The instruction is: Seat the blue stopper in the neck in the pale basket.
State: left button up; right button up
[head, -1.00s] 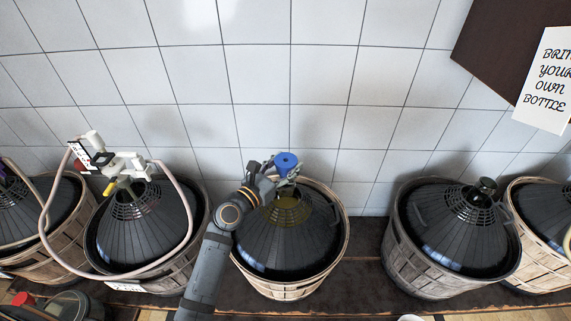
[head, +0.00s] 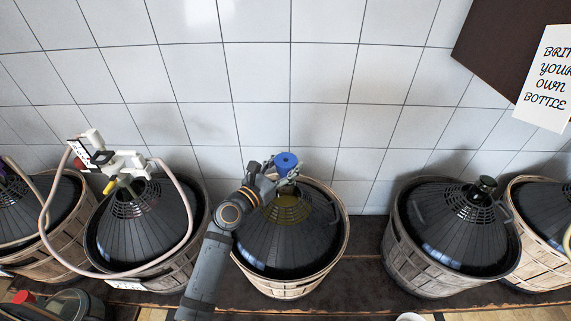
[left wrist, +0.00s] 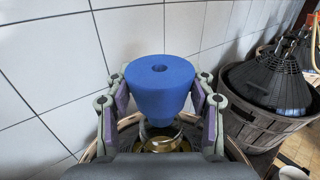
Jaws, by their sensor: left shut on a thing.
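The blue stopper (head: 286,162) is a tapered plug with a hole in its top. My left gripper (head: 284,179) is shut on it and holds it upright over the middle demijohn. In the left wrist view the stopper (left wrist: 160,88) sits between the two fingers of the gripper (left wrist: 160,108). The glass neck (left wrist: 162,138) shows just below the stopper's narrow end; whether they touch I cannot tell. The pale basket (head: 285,287) holds this demijohn under a dark slatted cover (head: 290,240). In the head view the gripper hides the neck. My right gripper is not in view.
A darker basket (head: 430,270) with a black-stoppered demijohn stands to the right. A basket (head: 185,270) at left carries a white tap fitting (head: 125,162) and a looping hose (head: 44,215). The tiled wall (head: 300,80) is close behind.

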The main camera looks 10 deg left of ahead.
aim_at(282, 177)
pick_arm(q)
jog(key=shift+f+b, duration=0.4)
jog(key=shift+f, duration=0.15)
jog(key=shift+f+b, duration=1.1)
jog(key=shift+f, duration=0.3)
jog(key=o, duration=1.2)
jog(key=shift+o, duration=0.2)
jog(key=v, duration=1.2)
